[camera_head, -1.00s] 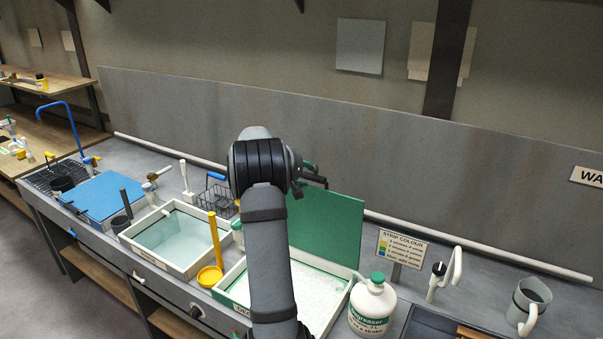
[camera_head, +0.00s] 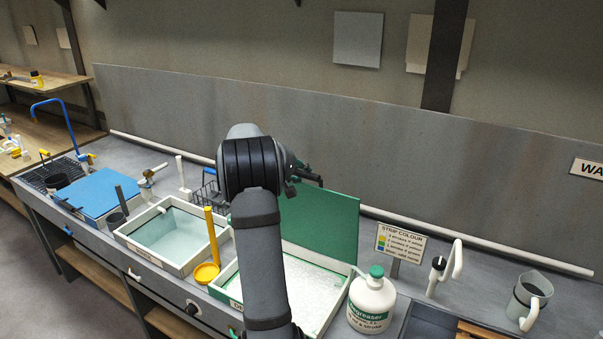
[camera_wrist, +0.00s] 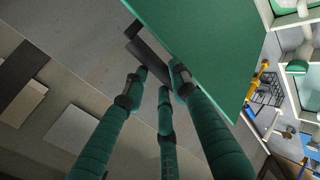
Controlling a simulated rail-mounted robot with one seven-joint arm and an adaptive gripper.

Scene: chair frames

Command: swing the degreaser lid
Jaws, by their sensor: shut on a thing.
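The degreaser lid (camera_head: 325,222) is a flat green panel standing raised, close to upright, at the back of the degreaser tank (camera_head: 312,285), a white-rimmed tray of pale, speckled contents. My gripper (camera_head: 306,174) is at the lid's upper left edge, partly hidden by my own wrist. In the wrist view the lid (camera_wrist: 205,45) fills the upper middle. My green fingers (camera_wrist: 160,85) are closed at a dark bar (camera_wrist: 148,48) by its edge; the exact contact is hard to see. My arm covers the tank's left part.
A white degreaser jug (camera_head: 371,302) stands right of the tank, before a strip colour sign (camera_head: 398,244). A yellow ladle (camera_head: 207,271) and a water-filled tray (camera_head: 172,236) are on the left. A grey wall panel (camera_head: 450,170) rises behind.

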